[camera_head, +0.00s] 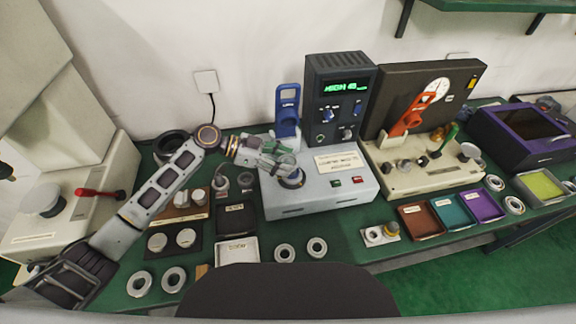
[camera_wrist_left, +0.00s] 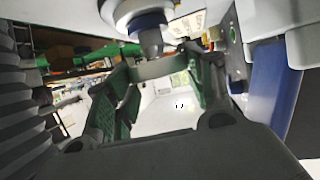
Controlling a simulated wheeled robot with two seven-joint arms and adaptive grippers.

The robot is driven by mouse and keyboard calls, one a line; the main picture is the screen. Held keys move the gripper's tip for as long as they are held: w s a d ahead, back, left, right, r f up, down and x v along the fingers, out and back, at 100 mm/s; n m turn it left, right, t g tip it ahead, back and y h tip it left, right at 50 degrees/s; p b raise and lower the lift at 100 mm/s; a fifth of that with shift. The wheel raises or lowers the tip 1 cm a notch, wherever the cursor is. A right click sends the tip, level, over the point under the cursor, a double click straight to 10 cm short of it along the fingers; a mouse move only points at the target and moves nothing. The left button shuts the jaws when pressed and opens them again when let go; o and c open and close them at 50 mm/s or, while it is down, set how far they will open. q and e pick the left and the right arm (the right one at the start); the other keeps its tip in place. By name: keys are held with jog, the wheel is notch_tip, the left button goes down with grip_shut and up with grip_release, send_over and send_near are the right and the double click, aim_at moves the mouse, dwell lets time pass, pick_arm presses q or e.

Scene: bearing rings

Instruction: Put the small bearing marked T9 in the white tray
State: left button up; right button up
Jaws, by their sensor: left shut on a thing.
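My left gripper (camera_head: 283,170) is at the top of the grey tester box, by its round blue-rimmed seat (camera_head: 292,182). In the left wrist view its two green-padded fingers (camera_wrist_left: 155,85) are shut on a pale metal bearing ring (camera_wrist_left: 155,69), just below a blue and grey spindle (camera_wrist_left: 150,38). Whether the ring touches the spindle is unclear, and no T9 mark can be read. My right gripper is not seen.
Loose bearing rings lie along the front, including one left (camera_head: 140,284) and one near the white tray (camera_head: 285,252). A black tray (camera_head: 237,220) sits behind the white one. The grey tester box (camera_head: 320,204) and brown, teal and purple trays (camera_head: 420,221) are to the right.

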pick_arm(q)
jog(key=shift+d+r, duration=0.15)
jog(key=shift+d, duration=0.5)
notch_tip(320, 180, down, 3)
jog(key=shift+d+r+p, duration=0.1)
jog(key=shift+p, duration=0.2)
jog(key=shift+f, duration=0.2)
jog(key=o, duration=1.2)
jog(key=shift+f, duration=0.1)
jog(key=shift+c, duration=0.2)
